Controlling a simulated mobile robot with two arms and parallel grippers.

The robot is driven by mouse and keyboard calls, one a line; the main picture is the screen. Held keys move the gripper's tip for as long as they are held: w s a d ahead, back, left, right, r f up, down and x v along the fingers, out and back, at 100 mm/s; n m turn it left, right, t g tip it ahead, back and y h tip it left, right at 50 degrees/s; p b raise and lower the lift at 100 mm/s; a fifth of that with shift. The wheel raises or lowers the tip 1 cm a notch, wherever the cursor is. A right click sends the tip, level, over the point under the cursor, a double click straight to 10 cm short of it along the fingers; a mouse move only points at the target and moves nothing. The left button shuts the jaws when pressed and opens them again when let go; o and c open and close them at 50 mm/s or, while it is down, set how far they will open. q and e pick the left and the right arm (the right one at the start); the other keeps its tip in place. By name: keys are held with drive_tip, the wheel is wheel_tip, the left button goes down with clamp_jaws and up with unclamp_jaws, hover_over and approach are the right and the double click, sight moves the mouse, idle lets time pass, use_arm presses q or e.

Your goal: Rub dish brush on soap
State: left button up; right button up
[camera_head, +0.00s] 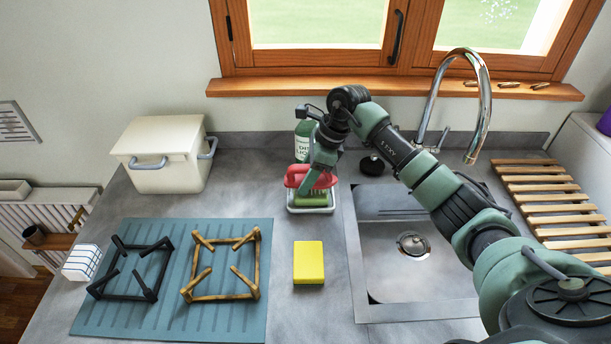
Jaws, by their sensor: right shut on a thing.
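The dish brush (304,178) has a red handle and is held by my right gripper (322,165), which is shut on it. The brush is over a green soap (310,199) in a small pale dish (312,209) on the counter, left of the sink. The brush's underside is close to the soap; I cannot tell for sure whether they touch. The gripper's fingertips are partly hidden by the wrist. My left gripper is out of view.
A yellow sponge (308,262) lies in front of the dish. A green soap bottle (303,138) stands behind it. The sink (385,270) and tall tap (486,110) are at right. A blue mat (110,315) with two pot stands, and a white box (165,160), are at left.

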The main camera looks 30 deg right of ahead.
sight(302, 166)
idle(0.4)
drive_tip(key=shift+f+b, duration=0.45)
drive_tip(key=shift+f, duration=0.05)
idle(0.3)
drive_tip(key=shift+s+f, duration=0.1)
drive_tip(key=shift+f, duration=0.05)
idle(1.4)
drive_tip(key=shift+r+p, duration=1.65)
drive_tip(key=shift+r, duration=2)
